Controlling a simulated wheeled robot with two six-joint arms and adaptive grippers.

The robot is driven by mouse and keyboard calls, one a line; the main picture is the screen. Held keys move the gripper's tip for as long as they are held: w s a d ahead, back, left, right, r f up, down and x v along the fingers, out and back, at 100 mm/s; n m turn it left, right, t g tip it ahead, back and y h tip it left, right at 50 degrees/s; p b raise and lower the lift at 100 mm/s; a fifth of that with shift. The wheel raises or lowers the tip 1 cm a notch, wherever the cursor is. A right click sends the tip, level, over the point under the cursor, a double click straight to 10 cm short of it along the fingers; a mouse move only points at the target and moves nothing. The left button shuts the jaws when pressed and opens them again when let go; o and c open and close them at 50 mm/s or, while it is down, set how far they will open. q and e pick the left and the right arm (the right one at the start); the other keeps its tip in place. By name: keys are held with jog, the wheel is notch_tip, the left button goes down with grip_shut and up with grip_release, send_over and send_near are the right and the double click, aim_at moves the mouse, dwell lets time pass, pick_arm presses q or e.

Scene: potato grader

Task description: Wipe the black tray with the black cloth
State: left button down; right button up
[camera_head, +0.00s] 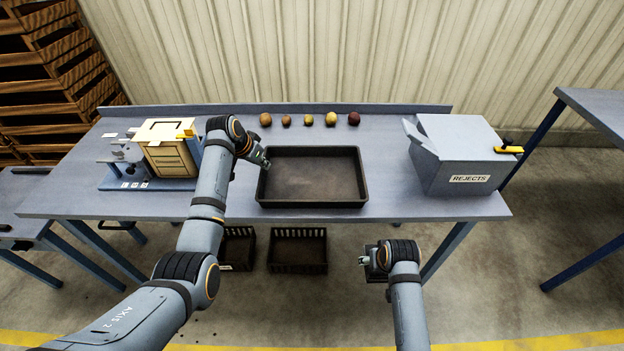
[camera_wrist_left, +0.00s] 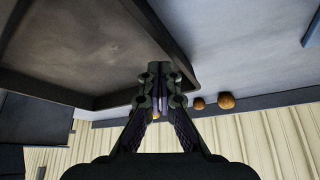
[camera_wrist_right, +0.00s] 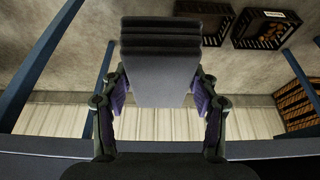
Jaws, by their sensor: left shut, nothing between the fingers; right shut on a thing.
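The black tray (camera_head: 312,203) lies on the blue-grey table, open and empty, with a dusty-looking floor. My left gripper (camera_head: 262,157) is shut and empty at the tray's left rim, near the far left corner. In the left wrist view its closed fingertips (camera_wrist_left: 162,92) overlap the tray's rim (camera_wrist_left: 165,35); I cannot tell whether they touch it. My right gripper (camera_head: 365,262) is in front of the table's near edge, over the floor. In the right wrist view it is shut on the folded dark cloth (camera_wrist_right: 160,75), which hides part of the view.
Several potatoes (camera_head: 331,119) stand in a row behind the tray. A grey REJECTS box (camera_head: 455,160) stands at the right. A wooden box device (camera_head: 168,150) stands at the left. Black crates (camera_head: 298,250) sit under the table. The table is clear between tray and REJECTS box.

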pick_arm(q)
jog(key=shift+f, duration=0.4)
pick_arm(e)
jog(key=shift+f, duration=0.15)
